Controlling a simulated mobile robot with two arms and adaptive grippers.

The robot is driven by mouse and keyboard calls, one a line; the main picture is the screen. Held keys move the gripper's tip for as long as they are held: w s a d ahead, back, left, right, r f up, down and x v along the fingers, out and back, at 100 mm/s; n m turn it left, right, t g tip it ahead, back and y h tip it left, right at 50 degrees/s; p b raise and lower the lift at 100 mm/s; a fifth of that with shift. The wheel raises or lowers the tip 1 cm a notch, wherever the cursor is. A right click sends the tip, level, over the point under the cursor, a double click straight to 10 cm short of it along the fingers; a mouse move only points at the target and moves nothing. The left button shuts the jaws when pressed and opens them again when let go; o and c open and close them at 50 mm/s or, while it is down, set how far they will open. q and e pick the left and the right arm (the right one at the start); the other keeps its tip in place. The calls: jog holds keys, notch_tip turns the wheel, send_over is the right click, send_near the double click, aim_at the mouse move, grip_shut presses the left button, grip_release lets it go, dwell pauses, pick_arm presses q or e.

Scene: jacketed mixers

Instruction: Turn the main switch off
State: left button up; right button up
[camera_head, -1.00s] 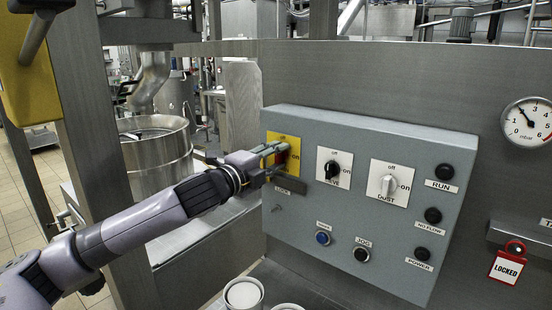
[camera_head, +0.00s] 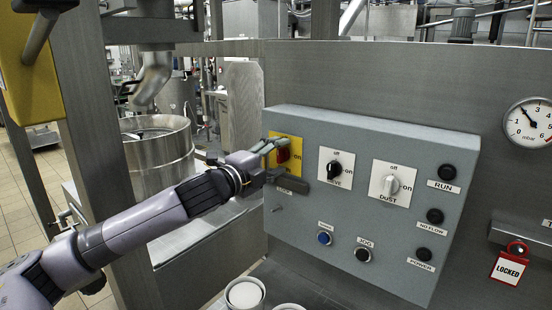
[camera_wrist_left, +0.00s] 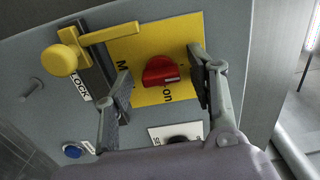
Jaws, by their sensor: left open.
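The main switch is a red knob (camera_head: 283,155) on a yellow plate (camera_head: 296,149) at the panel's upper left. In the left wrist view the knob (camera_wrist_left: 160,71) lies lengthwise across the picture, its white mark at the right end. The "on" lettering is below it; any "off" lettering is hidden. In the head view the knob looks roughly upright. My left gripper (camera_head: 279,163) is open at the plate, one finger above and one below the knob. The wrist view shows gaps between the fingers and the knob. My right gripper is not in view.
A yellow lock handle (camera_wrist_left: 110,37) with a round end sits beside the plate in the wrist view. A red padlock tag (camera_head: 508,268) hangs farther right.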

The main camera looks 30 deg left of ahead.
pick_arm(q)
jog(key=s, duration=0.2)
jog(key=shift+s+f, duration=0.1)
jog(key=shift+s, duration=0.2)
jog(key=shift+s+a, duration=0.15)
jog(key=shift+s, duration=1.05)
jog(key=shift+s+a, duration=0.1)
jog(key=shift+s, duration=1.1)
